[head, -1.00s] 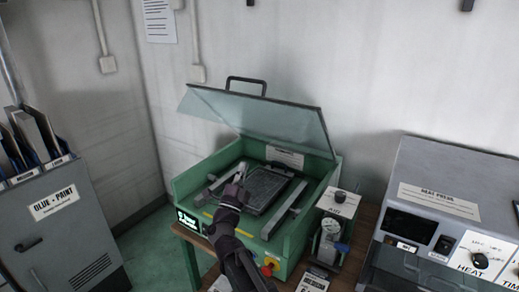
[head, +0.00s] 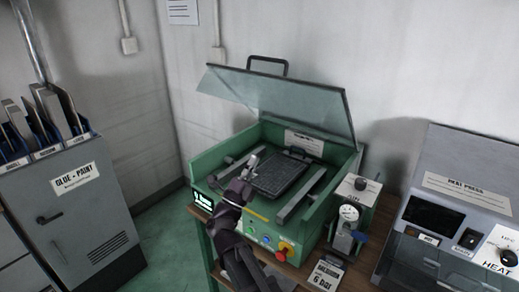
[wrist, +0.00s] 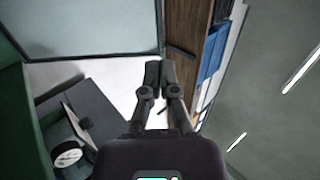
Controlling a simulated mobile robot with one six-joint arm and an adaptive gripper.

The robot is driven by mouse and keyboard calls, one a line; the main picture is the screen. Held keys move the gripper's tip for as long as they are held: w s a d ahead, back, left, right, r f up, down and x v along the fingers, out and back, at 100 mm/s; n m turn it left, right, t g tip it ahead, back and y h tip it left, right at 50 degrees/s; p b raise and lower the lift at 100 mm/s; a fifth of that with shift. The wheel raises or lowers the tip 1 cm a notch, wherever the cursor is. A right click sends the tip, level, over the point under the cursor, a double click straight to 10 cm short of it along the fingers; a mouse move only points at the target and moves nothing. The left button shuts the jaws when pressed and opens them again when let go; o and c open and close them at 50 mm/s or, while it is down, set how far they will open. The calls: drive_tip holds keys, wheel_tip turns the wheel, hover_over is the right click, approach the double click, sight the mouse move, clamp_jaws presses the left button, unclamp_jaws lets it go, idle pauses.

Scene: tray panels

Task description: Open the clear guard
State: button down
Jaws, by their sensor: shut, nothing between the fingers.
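The clear guard (head: 285,97) is a see-through panel with a dark edge and a black handle (head: 267,62) on top. It stands raised and tilted back over the green machine (head: 312,243). Part of the guard also shows at the top left of the wrist view (wrist: 85,25). My gripper (head: 252,160) is over the front left of the machine's open bed, below the guard and apart from its handle. In the wrist view the two fingers (wrist: 160,72) are together with nothing between them.
A dark grid plate (head: 281,176) lies in the bed between grey rails. A dial gauge unit (head: 349,214) and the grey heat press (head: 450,215) stand to the right. A grey cabinet (head: 70,220) stands at the left. The wall is close behind the guard.

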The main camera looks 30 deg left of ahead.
drive_tip(key=p, duration=0.7)
approach(283, 114)
drive_tip(key=w+a+r, duration=0.1)
drive_tip(key=w+r, duration=0.3)
drive_tip(key=shift+a+p+x, duration=0.2)
drive_tip(key=shift+p+x, duration=0.75)
drive_tip(key=shift+x, duration=0.35)
drive_tip(key=shift+w+f, duration=0.15)
drive_tip(key=shift+w, duration=0.1)
